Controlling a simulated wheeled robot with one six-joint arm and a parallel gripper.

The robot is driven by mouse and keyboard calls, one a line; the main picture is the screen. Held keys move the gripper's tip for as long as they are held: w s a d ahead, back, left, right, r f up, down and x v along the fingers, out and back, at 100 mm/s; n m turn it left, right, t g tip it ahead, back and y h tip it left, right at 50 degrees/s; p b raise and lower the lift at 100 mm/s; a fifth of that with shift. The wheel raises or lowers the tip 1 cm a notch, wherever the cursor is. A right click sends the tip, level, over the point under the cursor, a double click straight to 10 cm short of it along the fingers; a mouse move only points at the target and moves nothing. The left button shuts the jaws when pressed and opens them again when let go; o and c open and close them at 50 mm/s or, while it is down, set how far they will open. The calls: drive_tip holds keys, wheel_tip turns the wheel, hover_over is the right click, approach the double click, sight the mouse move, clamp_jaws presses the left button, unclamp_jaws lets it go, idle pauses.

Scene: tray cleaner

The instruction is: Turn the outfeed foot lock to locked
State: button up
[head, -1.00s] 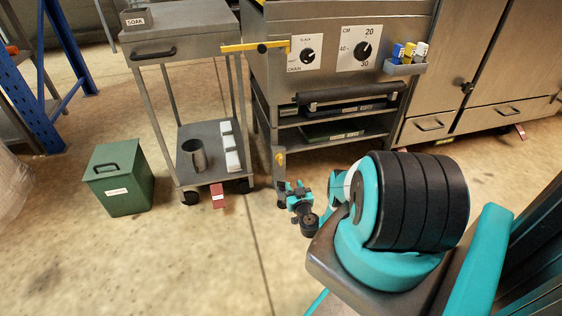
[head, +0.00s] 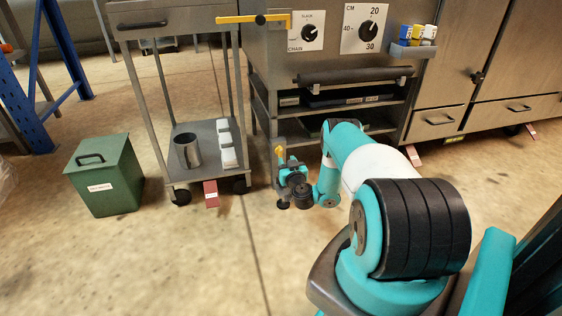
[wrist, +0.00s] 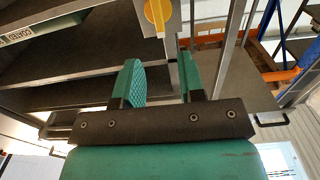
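A yellow turn handle on a small grey plate, likely the outfeed foot lock (head: 279,150), sits low on the front leg of the machine. It also shows at the top of the wrist view (wrist: 157,14), where the handle runs roughly up and down. No lettering on its plate is readable. My gripper (head: 289,168) is low beside that leg, just below the handle in the head view. In the wrist view its two teal fingers (wrist: 162,68) stand apart with nothing between them. The handle is beyond the fingertips, apart from them.
The steel machine (head: 330,50) has dials and open shelves. A cart (head: 205,165) with a metal cup (head: 188,151) and a red pedal (head: 211,194) stands to the left. A green bin (head: 107,177) is further left. The floor in front is clear.

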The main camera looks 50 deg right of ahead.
sight(281, 151)
drive_tip(key=w+b, duration=0.1)
drive_tip(key=b, duration=0.3)
drive_tip(key=d+b, duration=0.1)
drive_tip(key=b, duration=0.3)
drive_tip(key=shift+w+f, duration=0.3)
drive_tip(key=shift+w, duration=0.1)
drive_tip(key=shift+w+r+p, duration=0.3)
drive_tip(key=shift+w+p, duration=0.1)
drive_tip(key=shift+p, duration=0.05)
drive_tip(key=shift+x, duration=1)
drive_tip(key=shift+b+x, duration=0.4)
drive_tip(key=shift+x, duration=1.15)
drive_tip(key=shift+s+d, duration=0.1)
drive_tip(key=shift+d, duration=0.05)
clamp_jaws()
